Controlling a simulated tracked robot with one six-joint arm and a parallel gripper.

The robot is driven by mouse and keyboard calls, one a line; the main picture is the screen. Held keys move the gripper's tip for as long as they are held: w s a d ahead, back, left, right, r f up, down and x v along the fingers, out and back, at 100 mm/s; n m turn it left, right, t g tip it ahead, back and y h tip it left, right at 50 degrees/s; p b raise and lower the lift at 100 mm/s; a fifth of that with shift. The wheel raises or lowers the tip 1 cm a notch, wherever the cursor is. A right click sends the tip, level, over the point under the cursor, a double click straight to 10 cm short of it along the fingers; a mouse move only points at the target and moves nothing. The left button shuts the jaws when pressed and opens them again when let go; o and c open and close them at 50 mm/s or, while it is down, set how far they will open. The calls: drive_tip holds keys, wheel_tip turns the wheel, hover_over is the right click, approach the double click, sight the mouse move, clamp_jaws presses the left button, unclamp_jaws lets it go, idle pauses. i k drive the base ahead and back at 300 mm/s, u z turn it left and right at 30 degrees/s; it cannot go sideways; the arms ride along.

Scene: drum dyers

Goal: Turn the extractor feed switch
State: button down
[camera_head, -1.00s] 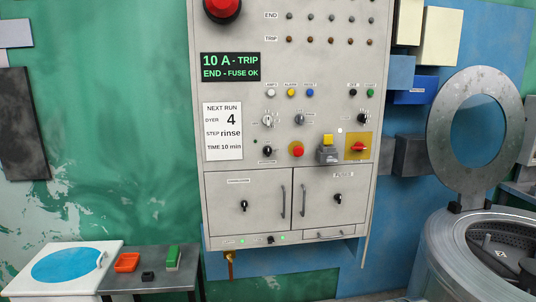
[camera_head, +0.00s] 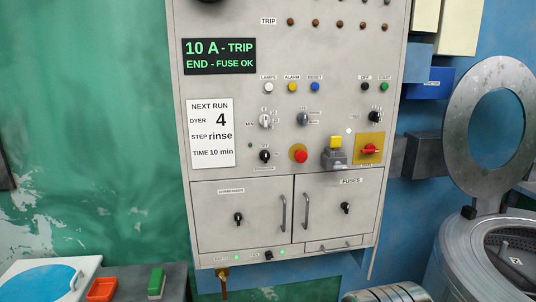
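A grey control cabinet (camera_head: 285,183) hangs on the wall and fills the middle of the view. Its switch labels are too small to read surely, so I cannot tell which one is the extractor feed switch. A black knob (camera_head: 264,155) sits at the lower left of the control rows. A red rotary switch (camera_head: 370,150) is on a yellow plate at the right. Black knobs are also on the left door (camera_head: 238,218) and right door (camera_head: 346,208). My gripper is not in view.
A red button (camera_head: 299,156) and a yellow-topped grey box (camera_head: 335,152) are beside the switches. Door handles (camera_head: 305,211) stick out below. A round metal drum machine (camera_head: 490,245) with raised lid stands at right. A bench with an orange tray (camera_head: 102,289) is at lower left.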

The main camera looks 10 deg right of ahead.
sight(265, 155)
drive_tip(key=i, duration=1.05)
drive_tip(key=u, duration=0.35)
drive_tip(key=k, duration=0.55)
drive_tip(key=u, duration=0.85)
